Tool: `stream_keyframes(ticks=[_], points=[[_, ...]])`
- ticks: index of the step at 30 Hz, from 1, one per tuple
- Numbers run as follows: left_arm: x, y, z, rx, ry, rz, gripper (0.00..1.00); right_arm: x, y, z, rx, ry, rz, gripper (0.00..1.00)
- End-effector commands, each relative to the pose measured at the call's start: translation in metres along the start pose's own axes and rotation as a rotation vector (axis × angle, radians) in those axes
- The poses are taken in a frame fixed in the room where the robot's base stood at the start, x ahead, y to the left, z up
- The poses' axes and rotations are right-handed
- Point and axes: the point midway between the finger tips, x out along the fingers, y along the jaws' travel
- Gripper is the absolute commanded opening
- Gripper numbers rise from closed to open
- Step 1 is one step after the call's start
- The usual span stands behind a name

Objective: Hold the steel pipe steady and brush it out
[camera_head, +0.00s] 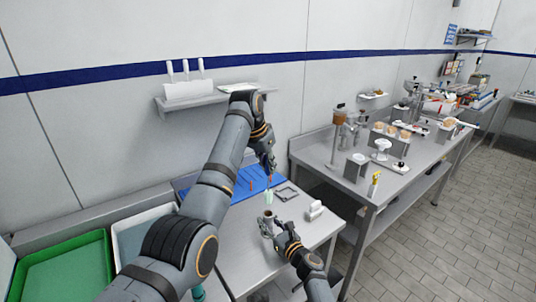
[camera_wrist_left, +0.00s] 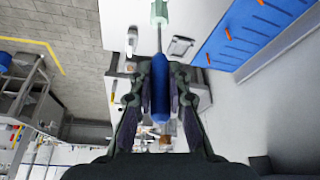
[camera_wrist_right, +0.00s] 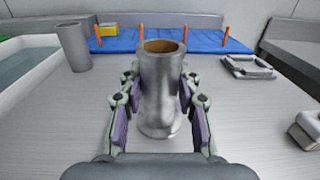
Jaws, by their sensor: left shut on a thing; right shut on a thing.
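My left gripper (camera_head: 267,166) is shut on the blue handle of a brush (camera_wrist_left: 160,90). The brush's thin shaft ends in a pale green bristle head (camera_wrist_left: 159,12), which points down in the head view (camera_head: 268,197). My right gripper (camera_wrist_right: 158,100) is shut around a grey steel pipe (camera_wrist_right: 160,95), one finger on each side. The pipe stands upright on the table, with a brownish inside at its open top. In the head view the bristle head appears just above the pipe (camera_head: 268,215). No brush shows in the pipe's mouth in the right wrist view.
A second steel pipe (camera_wrist_right: 74,46) stands at the left. A blue mat (camera_wrist_right: 205,40) with several orange pegs lies at the back. A grey frame-like piece (camera_head: 286,193) and a pale block (camera_head: 315,209) lie to the right. A green tray (camera_head: 62,250) is at far left.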

Motion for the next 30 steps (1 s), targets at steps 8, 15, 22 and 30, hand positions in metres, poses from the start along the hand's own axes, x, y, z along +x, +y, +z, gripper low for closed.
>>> stream_keyframes(ticks=[8,15,22,30], points=[[0.009,0.0,0.004,0.0,0.001,0.001,0.0,0.0,0.0,-0.001,0.0,0.001,0.0,0.0],[0.025,0.0,0.01,0.0,0.002,0.001,0.0,0.0,0.0,-0.001,0.0,0.001,0.0,0.0],[0.039,0.0,0.016,0.0,0.003,0.0,0.0,0.0,0.0,-0.001,0.0,0.001,0.0,0.0],[0.056,0.0,0.023,0.001,0.002,0.001,0.0,0.0,0.0,-0.001,0.0,0.001,0.0,0.0]])
